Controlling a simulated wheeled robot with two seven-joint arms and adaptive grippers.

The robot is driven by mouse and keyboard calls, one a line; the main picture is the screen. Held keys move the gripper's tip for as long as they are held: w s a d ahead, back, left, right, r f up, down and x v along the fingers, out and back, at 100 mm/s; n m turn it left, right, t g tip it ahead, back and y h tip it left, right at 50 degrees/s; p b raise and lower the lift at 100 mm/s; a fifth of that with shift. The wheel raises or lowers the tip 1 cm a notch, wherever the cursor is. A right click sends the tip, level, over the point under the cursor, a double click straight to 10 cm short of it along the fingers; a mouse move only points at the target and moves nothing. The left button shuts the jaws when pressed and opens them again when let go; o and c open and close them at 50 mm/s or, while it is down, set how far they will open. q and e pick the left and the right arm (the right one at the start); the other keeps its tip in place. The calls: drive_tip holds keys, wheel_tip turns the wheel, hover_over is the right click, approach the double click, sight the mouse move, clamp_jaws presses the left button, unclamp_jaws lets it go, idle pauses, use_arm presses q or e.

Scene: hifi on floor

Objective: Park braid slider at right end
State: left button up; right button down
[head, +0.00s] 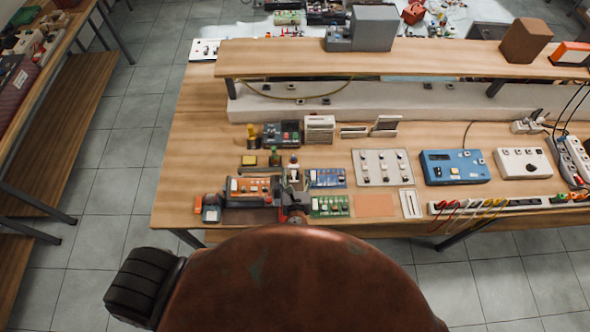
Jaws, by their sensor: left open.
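A narrow white plate with a lengthwise slot (411,204) lies near the front edge of the bench. It looks like a slider, but I cannot tell whether it is the braid slider or where its knob sits. My right gripper does not show.
A large worn brown rounded form (290,280), perhaps a chair back, blocks the lower middle. A raised shelf (440,57) runs behind.

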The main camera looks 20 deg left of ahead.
use_arm(q)
drive_tip(key=v, duration=0.7)
drive_tip(key=shift+s+r, duration=0.15)
drive_tip(key=shift+s, duration=0.2)
drive_tip(key=shift+d, duration=0.1)
